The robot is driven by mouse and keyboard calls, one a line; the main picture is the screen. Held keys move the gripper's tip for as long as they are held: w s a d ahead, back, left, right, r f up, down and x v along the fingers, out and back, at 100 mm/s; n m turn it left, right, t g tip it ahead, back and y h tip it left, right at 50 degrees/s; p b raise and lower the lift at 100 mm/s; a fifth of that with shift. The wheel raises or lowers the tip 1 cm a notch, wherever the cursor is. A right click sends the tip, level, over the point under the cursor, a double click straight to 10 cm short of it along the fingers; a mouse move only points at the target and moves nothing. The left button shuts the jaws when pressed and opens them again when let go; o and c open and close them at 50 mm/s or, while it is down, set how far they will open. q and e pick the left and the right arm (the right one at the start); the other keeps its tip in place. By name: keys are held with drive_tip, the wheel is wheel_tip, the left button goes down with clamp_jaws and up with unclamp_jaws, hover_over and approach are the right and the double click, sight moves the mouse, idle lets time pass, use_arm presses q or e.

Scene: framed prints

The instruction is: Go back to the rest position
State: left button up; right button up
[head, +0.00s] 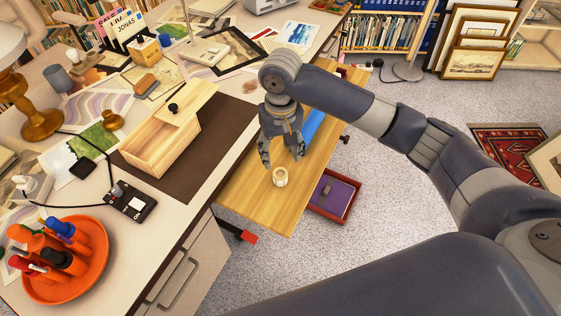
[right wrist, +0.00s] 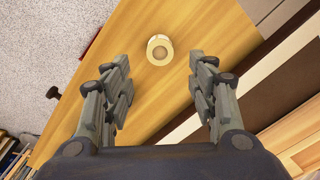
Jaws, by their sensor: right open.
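My right gripper (head: 283,158) is open and empty, pointing down above a light wooden board (head: 258,205) beside the desk. In the right wrist view its two fingers (right wrist: 160,88) stand apart with nothing between them. A small pale round object (head: 280,177) sits on the board just beyond the fingertips; it also shows in the right wrist view (right wrist: 160,50). My right arm reaches in from the right. My left gripper is not in view.
The desk (head: 190,215) holds a wooden box (head: 160,145) on a brown mat, an orange tray (head: 95,245) with markers, and a lamp (head: 40,120). A red tray (head: 333,195) with a purple inside lies beside the board. Framed prints (head: 472,62) lean at the back right.

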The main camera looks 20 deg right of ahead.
drive_tip(key=shift+r, duration=0.85)
drive_tip(key=shift+a+f, duration=0.1)
